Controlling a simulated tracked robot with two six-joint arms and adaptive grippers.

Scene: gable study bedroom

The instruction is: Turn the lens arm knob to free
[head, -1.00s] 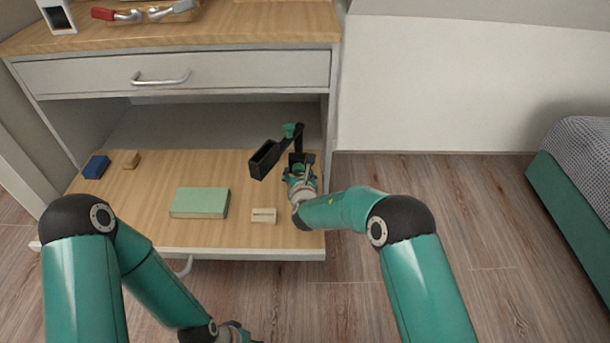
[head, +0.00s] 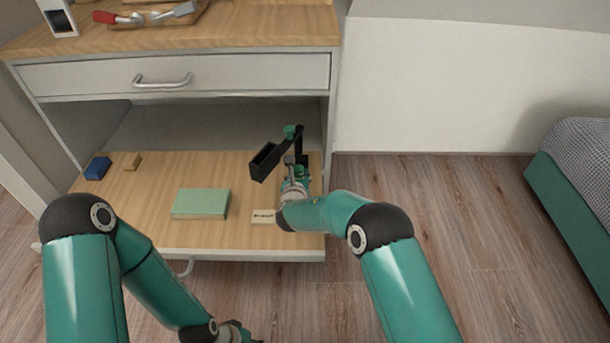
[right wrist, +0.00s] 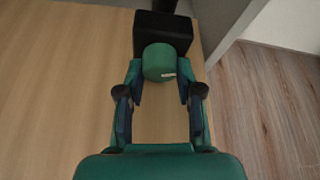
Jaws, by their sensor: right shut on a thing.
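The black lens arm (head: 265,161) stands at the right side of the pull-out wooden shelf, with a green piece (head: 291,131) at its top and an upright black post. In the right wrist view, a round green knob (right wrist: 158,62) with a small pale mark sits against a black block (right wrist: 163,32). My right gripper (head: 296,172) is low at the post; in its wrist view the fingertips (right wrist: 160,72) are on both sides of the knob, shut on it. The knob is hidden by the gripper in the head view. My left gripper (head: 236,331) is at the bottom edge, its fingers unclear.
On the shelf (head: 150,210) lie a green book (head: 201,203), a cream block (head: 263,216) beside my right wrist, a blue block (head: 97,168) and a small wooden block (head: 132,162). A closed drawer (head: 180,76) is above. Open floor lies to the right.

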